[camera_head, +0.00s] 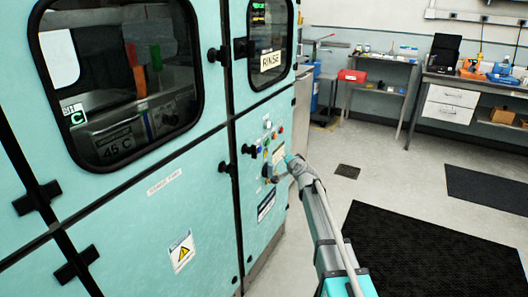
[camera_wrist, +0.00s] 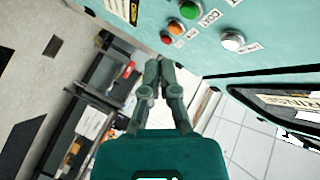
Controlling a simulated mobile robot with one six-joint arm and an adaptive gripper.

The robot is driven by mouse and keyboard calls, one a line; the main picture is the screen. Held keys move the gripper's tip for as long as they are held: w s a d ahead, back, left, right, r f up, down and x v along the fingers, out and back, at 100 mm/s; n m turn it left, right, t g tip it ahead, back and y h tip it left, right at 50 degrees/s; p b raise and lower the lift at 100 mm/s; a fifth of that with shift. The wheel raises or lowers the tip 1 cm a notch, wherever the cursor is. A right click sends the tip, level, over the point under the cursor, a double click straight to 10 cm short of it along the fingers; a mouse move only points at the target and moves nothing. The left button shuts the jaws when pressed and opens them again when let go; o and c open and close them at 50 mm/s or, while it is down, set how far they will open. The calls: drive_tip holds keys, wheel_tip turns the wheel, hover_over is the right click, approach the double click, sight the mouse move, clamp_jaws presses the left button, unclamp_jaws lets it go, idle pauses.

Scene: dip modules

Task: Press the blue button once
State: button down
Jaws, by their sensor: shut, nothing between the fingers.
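A control panel with several small coloured buttons (camera_head: 267,134) is on the lower right door of the teal cabinet (camera_head: 205,200). The blue button is too small to pick out surely in the head view. In the wrist view I see a green button (camera_wrist: 189,9), an orange button (camera_wrist: 176,28), a red button (camera_wrist: 166,38) and a white button (camera_wrist: 232,40), but no blue one. My gripper (camera_head: 287,159) is shut and empty, close to the panel in the head view. Its fingertips (camera_wrist: 157,62) show below the red button in the wrist view; contact cannot be told.
Black knobs and hinges (camera_head: 224,55) stick out from the cabinet doors. A bench with white drawers (camera_head: 449,104) and a side table with a red box (camera_head: 352,76) stand at the back right. Dark mats (camera_head: 410,250) lie on the open floor to the right.

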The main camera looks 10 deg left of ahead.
drive_tip(key=w+a, duration=0.2)
drive_tip(key=a, duration=0.5)
drive_tip(key=shift+w+a, duration=0.35)
drive_tip(key=shift+w, duration=0.05)
idle(1.2)
drive_tip(key=shift+w+a, duration=0.15)
drive_tip(key=shift+a, duration=0.05)
drive_tip(key=shift+w+a, duration=0.15)
drive_tip(key=shift+a, duration=0.1)
drive_tip(key=shift+w+a, duration=0.15)
drive_tip(key=shift+a, duration=0.25)
idle(1.4)
drive_tip(key=shift+d, duration=0.15)
drive_tip(key=shift+s+d, duration=0.3)
drive_tip(key=shift+d, duration=0.35)
drive_tip(key=shift+d, duration=0.1)
idle(0.3)
drive_tip(key=shift+s+d, duration=0.3)
drive_tip(key=shift+d, duration=0.45)
drive_tip(key=shift+s+d, duration=0.25)
drive_tip(key=shift+d, duration=0.5)
drive_tip(key=shift+s+d, duration=0.3)
drive_tip(key=shift+d, duration=0.45)
